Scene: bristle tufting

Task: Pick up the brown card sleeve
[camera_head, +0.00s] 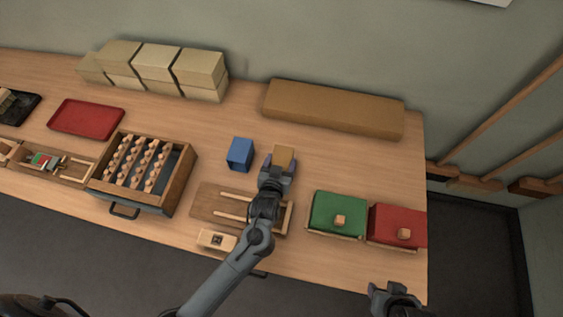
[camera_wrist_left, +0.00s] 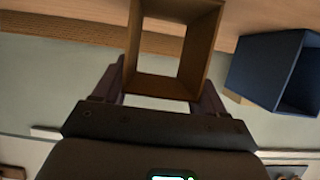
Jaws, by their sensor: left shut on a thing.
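The brown card sleeve (camera_head: 285,155) is a short, open-ended square tube at the middle of the bench. It also shows in the left wrist view (camera_wrist_left: 166,86), where its hollow inside faces the camera. My left gripper (camera_head: 279,168) is shut on it, with a finger on each side. I cannot tell whether the sleeve touches the bench top. My right gripper (camera_head: 393,292) is at the lower right, apart from everything; its jaw opening is not clear.
A blue sleeve (camera_head: 240,154) stands just left of the brown one. A wooden board with rails (camera_head: 208,203) lies under my left arm. Green (camera_head: 336,213) and red (camera_head: 390,224) boxes are at the right. A slotted rack (camera_head: 180,178) is left. A long brown block (camera_head: 335,108) lies behind.

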